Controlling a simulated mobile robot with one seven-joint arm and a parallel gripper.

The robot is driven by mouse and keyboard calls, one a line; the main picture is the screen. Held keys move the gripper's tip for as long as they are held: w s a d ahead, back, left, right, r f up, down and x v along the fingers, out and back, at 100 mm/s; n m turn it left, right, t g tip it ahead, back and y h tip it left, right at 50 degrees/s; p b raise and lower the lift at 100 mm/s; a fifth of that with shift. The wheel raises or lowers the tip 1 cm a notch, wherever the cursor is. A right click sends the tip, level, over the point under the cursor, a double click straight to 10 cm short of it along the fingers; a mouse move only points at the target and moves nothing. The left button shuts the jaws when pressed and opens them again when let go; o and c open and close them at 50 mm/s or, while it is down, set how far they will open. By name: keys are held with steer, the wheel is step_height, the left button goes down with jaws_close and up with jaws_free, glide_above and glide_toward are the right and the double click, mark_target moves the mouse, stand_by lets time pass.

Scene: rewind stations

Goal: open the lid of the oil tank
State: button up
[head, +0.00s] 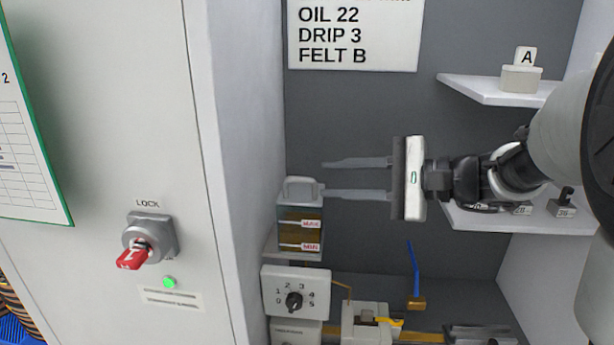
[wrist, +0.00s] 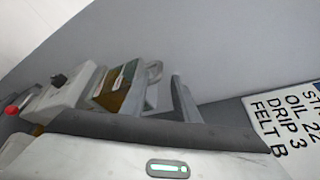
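The oil tank (head: 288,228) is a small clear box with amber oil and red MAX and MIN labels, on a small shelf in the recess. Its grey lid (head: 301,183) with a raised loop handle sits on top and looks closed. My gripper (head: 322,178) is open and empty, its fingers pointing left at lid height. The lower fingertip is close to the lid's right side; I cannot tell whether they touch. The wrist view shows the tank (wrist: 113,97) and the lid's loop handle (wrist: 154,71) just beyond my gripper's fingers (wrist: 166,92).
A numbered dial box (head: 318,287) sits below the tank. A white cabinet with a red lock key (head: 133,257) stands at left. A sign (head: 355,35) hangs above. Right of my gripper are a shelf with block A (head: 521,77) and a lower shelf (head: 470,219).

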mark_target(307, 179)
steer(key=p+x, duration=0.1)
steer(key=x, duration=0.7)
steer(key=shift+c, duration=0.4)
jaws_close()
